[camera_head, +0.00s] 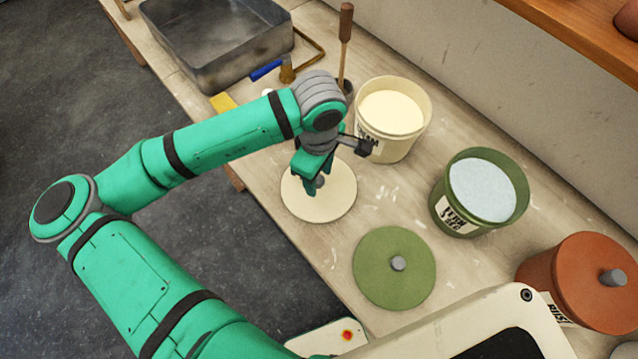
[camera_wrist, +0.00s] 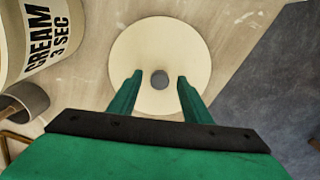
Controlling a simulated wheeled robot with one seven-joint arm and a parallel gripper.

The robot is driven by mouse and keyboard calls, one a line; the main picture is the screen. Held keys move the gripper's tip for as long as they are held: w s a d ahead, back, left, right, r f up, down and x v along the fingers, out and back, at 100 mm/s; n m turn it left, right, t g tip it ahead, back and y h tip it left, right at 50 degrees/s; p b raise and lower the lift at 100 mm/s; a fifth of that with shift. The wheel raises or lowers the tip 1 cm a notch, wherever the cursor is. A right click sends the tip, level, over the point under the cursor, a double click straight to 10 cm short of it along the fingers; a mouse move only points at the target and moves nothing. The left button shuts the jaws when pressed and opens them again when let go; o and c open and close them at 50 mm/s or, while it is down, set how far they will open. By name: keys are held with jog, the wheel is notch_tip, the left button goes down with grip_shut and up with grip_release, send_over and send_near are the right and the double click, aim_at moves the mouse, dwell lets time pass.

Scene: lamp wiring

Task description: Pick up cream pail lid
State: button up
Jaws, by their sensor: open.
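The cream pail lid (camera_head: 333,196) is a flat pale disc lying on the workbench. In the wrist view the cream pail lid (camera_wrist: 143,50) shows whole but for its lower edge, with a small grey knob (camera_wrist: 160,79) at its centre. My gripper (camera_head: 315,188) is over the lid, pointing down. In the wrist view my gripper (camera_wrist: 158,80) is open, with one finger on each side of the knob and a gap on both sides. The cream pail (camera_head: 393,118) stands open behind the lid, with pale contents; its label (camera_wrist: 47,42) reads CREAM 3 SEC.
A green pail (camera_head: 480,192) with pale blue contents stands to the right, its green lid (camera_head: 393,268) lying in front. A lidded rust-red pail (camera_head: 583,283) is at far right. A grey metal tray (camera_head: 215,45) and a wooden-handled tool (camera_head: 345,45) are at the back.

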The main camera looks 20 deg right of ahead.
jog(key=shift+f, duration=0.1)
jog(key=shift+c, duration=0.4)
grip_shut()
